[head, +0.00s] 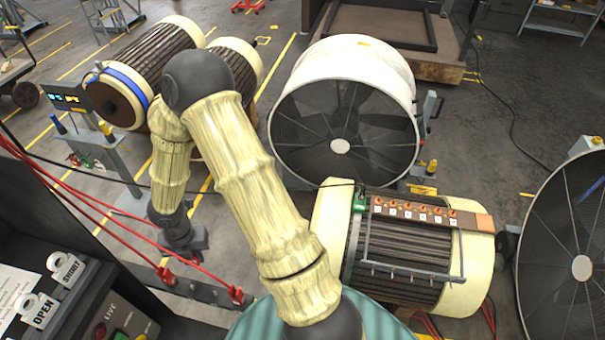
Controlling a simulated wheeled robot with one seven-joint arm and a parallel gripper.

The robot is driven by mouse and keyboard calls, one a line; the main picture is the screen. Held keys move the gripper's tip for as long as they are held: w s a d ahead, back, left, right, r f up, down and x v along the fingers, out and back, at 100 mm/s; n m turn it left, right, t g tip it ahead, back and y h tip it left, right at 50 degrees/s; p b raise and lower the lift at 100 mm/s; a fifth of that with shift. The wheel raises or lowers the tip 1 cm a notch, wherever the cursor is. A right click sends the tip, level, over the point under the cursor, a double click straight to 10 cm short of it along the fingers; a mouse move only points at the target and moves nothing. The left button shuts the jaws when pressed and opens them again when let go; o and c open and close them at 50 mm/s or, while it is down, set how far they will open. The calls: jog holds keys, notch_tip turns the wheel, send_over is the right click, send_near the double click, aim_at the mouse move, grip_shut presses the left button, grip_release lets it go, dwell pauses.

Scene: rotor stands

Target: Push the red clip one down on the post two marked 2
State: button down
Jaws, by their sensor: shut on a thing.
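My gripper (190,249) hangs at the left of the arm, above the floor and short of the dark rail. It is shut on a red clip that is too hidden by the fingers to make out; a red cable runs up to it. Two other red clips, one at the left (167,278) and one at the right (237,294), sit on the rail with red cables. The numbered orange posts (408,210) stand in a row on a brown strip on the right-hand rotor. Their digits are too small to read surely. My gripper is well left of and apart from them.
A large white-rimmed fan (340,145) stands behind the posts. Another fan (580,267) is at the right edge. Striped rotors (150,62) lie at the back left. A grey stand with a display (68,100) is at the left. Black and red cables cross the left side.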

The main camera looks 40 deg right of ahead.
jog(key=w+d+f+m+b, duration=0.2)
jog(key=d+f+m, duration=0.4)
jog(key=m, duration=0.9)
jog(key=w+d+f+m+b, duration=0.3)
jog(key=d+f+m, duration=0.4)
jog(key=m, duration=0.8)
jog(key=shift+d+f, duration=0.15)
jog(key=shift+d, duration=0.55)
jog(key=shift+w, duration=0.15)
